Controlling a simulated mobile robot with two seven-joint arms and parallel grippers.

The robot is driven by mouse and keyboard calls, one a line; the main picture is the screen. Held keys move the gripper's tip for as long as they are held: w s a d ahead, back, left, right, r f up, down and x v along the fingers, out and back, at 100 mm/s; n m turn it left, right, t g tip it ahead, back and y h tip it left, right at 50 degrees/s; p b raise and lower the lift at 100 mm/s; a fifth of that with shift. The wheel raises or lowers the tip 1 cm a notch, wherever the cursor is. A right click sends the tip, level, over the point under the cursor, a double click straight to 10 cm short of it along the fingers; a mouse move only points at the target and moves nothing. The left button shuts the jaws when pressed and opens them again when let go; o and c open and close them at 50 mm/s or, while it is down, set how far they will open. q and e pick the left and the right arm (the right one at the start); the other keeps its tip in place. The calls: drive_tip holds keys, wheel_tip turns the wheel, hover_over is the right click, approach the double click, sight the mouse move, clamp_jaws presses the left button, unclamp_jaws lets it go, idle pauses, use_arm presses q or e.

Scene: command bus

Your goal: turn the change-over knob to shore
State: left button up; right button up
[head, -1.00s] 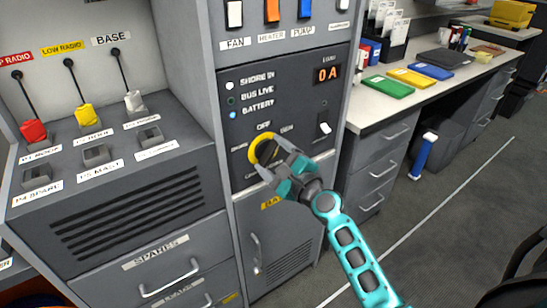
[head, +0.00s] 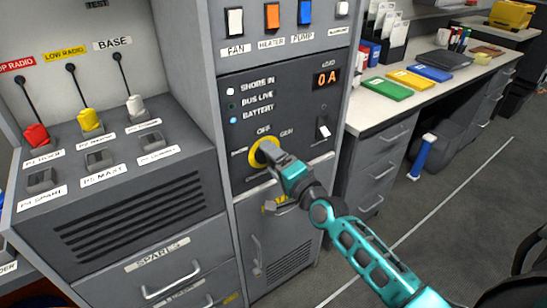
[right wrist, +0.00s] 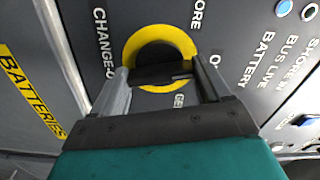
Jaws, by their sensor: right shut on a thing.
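The change-over knob (head: 255,160) is a yellow ring with a dark grip bar on the grey panel, with OFF above it and GEN at its upper right. My right gripper (head: 272,155) reaches it from the lower right and covers part of it. In the right wrist view the fingers stand on either side of the knob's dark bar (right wrist: 160,73), shut on it. The SHORE label (right wrist: 198,14) shows beyond the ring. My left gripper is not in view.
Indicator lamps for SHORE IN, BUS LIVE and BATTERY (head: 233,121) sit above the knob; SHORE IN and BATTERY look lit. The load display (head: 326,78) reads 0 A. A toggle switch (head: 323,131) is to the right. A desk (head: 360,118) with folders stands further right.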

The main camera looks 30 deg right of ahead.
use_arm(q)
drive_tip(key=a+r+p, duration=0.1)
drive_tip(key=p, duration=0.1)
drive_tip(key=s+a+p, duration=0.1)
drive_tip(key=p, duration=0.1)
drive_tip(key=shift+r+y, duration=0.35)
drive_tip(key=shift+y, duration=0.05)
use_arm(e)
drive_tip(key=n, duration=0.8)
drive_tip(key=shift+n, duration=0.4)
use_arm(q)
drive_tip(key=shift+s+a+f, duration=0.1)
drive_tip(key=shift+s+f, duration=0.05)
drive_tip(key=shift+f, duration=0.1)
use_arm(e)
drive_tip(key=o, duration=0.6)
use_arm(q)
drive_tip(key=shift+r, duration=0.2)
use_arm(e)
drive_tip(key=o, duration=0.4)
drive_tip(key=shift+s, duration=0.1)
